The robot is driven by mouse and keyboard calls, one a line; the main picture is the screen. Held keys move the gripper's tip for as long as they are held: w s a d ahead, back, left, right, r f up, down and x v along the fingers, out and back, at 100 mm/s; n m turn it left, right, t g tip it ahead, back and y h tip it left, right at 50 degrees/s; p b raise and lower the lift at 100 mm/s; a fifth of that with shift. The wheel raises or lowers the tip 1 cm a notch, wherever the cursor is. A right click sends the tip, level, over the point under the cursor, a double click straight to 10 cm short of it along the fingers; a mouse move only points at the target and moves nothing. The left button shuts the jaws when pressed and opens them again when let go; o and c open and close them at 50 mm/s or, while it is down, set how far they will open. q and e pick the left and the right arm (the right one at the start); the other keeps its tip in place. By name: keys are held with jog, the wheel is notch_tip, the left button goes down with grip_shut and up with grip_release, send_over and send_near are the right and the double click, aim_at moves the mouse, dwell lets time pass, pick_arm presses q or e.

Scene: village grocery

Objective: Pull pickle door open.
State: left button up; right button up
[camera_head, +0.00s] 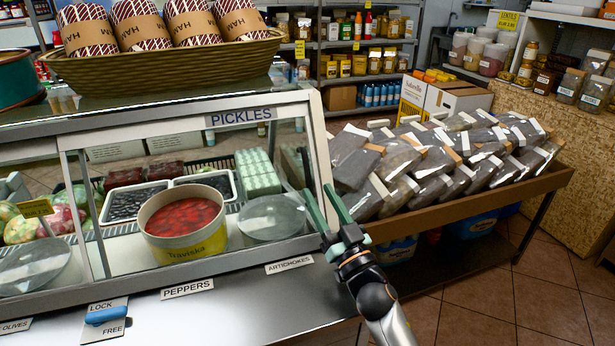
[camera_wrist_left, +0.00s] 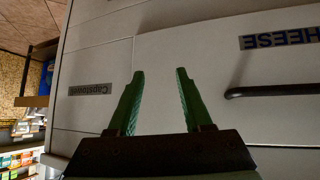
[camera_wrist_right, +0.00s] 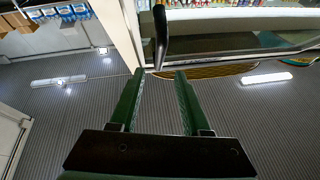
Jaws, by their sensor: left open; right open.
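The pickle door is part of the glass display case (camera_head: 320,150), under the label PICKLES (camera_head: 240,116). I cannot tell from the glass whether it is fully shut. My right gripper (camera_head: 318,190) is open and empty at the right front corner of the case. In the right wrist view a dark bar handle (camera_wrist_right: 160,38) lies just past the fingertips, in line with the gap between them; the jaws are not closed around it. My left gripper (camera_wrist_left: 159,74) is open and empty, facing pale panels. It is not visible in the head view.
A blue slider (camera_head: 107,315) sits between LOCK and FREE labels on the steel ledge. A yellow tub (camera_head: 184,252) and trays stand behind the glass. A basket of hams (camera_head: 170,72) is on top. A wooden rack (camera_head: 480,207) of packets stands right. A CHEESE handle (camera_wrist_left: 270,90) is near my left gripper.

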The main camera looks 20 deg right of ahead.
aim_at(310, 181)
jog(key=x, duration=0.6)
jog(key=shift+w+f, duration=0.2)
jog(key=shift+w, duration=0.2)
jog(key=shift+c, duration=0.3)
grip_shut()
dwell(0.7)
